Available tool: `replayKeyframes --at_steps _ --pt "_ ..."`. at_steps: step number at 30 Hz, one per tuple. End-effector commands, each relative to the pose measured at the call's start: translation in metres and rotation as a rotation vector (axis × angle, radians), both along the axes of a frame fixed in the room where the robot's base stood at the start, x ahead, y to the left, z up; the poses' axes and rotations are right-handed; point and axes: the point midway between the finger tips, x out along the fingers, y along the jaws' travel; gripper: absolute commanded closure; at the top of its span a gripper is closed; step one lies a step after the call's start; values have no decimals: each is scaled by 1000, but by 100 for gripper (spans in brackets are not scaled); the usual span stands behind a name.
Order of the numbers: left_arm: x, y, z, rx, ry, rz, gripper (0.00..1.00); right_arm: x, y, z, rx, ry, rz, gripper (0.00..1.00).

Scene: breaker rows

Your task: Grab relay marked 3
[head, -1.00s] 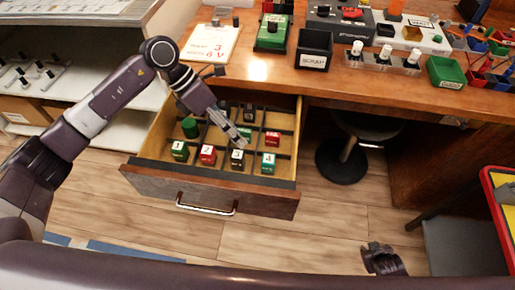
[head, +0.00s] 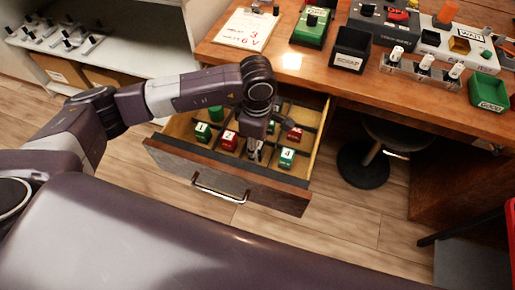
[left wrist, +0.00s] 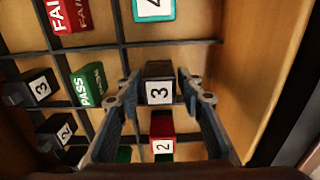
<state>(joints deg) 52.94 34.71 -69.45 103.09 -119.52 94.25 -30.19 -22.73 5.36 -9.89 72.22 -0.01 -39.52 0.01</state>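A black relay marked 3 (left wrist: 159,90) stands in a compartment of the open drawer (head: 222,177). My left gripper (head: 254,151) reaches down into the drawer and hides this relay in the head view. In the left wrist view the fingers (left wrist: 160,103) are open, one on each side of the relay, with small gaps showing. Another black block marked 3 (left wrist: 40,87) lies at the left of the wrist view. A red relay marked 2 (left wrist: 162,138) sits beside the black one. My right gripper is not in view.
Around it are a teal-green relay marked 4 (head: 287,157), a green relay marked 1 (head: 202,132), a green PASS block (left wrist: 88,85) and a red FAIL block (left wrist: 70,14). Drawer dividers separate them. The desk (head: 290,62) overhangs the drawer's back. A stool (head: 364,164) stands right.

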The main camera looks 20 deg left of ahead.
Motion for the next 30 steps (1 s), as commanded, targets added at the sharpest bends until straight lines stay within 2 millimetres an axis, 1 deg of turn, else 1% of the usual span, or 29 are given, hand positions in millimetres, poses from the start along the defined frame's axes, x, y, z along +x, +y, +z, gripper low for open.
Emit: replayKeyframes --at_steps 1,3,8,15,18,25,28,30 --pt "0 0 -6 -1 0 0 65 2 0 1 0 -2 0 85" --pt "0 0 -8 -1 -2 -1 65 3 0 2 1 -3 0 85" --pt "1 -1 -8 -1 -2 -1 65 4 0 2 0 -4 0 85" --pt "1 -1 -8 -2 -2 0 91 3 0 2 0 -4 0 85" --pt "1 -1 -7 -2 -2 0 100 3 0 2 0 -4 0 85" --pt "1 -1 -5 -2 -3 0 100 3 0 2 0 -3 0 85" --pt "2 -1 4 -2 -4 0 100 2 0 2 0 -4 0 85" --pt "2 -1 17 -3 -7 -1 100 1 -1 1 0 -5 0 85"
